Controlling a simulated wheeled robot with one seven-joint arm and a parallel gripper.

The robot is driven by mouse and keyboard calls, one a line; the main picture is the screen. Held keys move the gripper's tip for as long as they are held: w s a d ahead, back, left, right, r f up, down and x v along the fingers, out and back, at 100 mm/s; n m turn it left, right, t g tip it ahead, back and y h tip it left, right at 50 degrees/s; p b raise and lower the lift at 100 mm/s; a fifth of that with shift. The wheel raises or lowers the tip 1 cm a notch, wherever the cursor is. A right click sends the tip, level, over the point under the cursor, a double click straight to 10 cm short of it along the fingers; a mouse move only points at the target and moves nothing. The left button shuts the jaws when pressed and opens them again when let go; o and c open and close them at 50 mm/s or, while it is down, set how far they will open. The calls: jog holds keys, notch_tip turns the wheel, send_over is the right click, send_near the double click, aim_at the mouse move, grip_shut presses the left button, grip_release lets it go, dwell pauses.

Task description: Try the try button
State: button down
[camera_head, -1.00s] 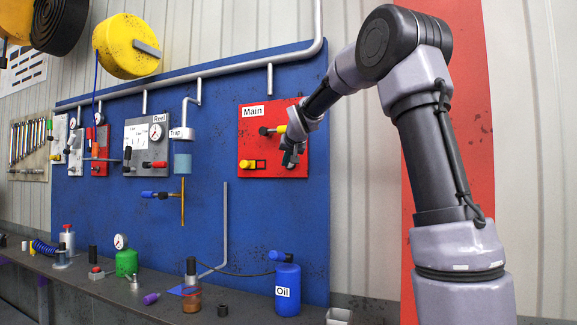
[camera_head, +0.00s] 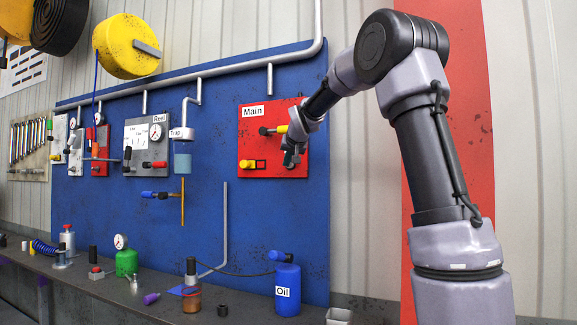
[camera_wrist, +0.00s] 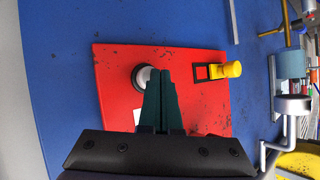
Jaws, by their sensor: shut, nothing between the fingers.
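The red panel labelled Main (camera_head: 272,112) is mounted on the blue board. In the wrist view, a round pale button with a dark ring (camera_wrist: 140,77) sits on this red panel (camera_wrist: 115,110); I see no lettering on it. In the head view my gripper hides that spot. My gripper (camera_head: 290,158) is shut and empty in front of the panel's right side. In the wrist view its dark green fingertips (camera_wrist: 160,72) overlap the button's right edge. I cannot tell whether they touch it.
A yellow knob (camera_head: 247,164) beside a black-framed window is on the panel's lower left; it also shows in the wrist view (camera_wrist: 231,69). A blue Oil bottle (camera_head: 288,290) stands on the bench below.

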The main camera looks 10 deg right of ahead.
jog(key=shift+w+d+r, duration=0.1)
jog(key=shift+w+d, duration=0.2)
jog(key=shift+d, duration=0.1)
dwell(0.8)
jog(key=shift+s+a, duration=0.5)
jog(key=shift+s, duration=0.25)
jog(key=shift+a, duration=0.1)
jog(key=shift+s+a, duration=0.75)
jog(key=shift+s, duration=0.3)
jog(key=shift+s+a, duration=0.75)
jog(key=shift+s, duration=0.3)
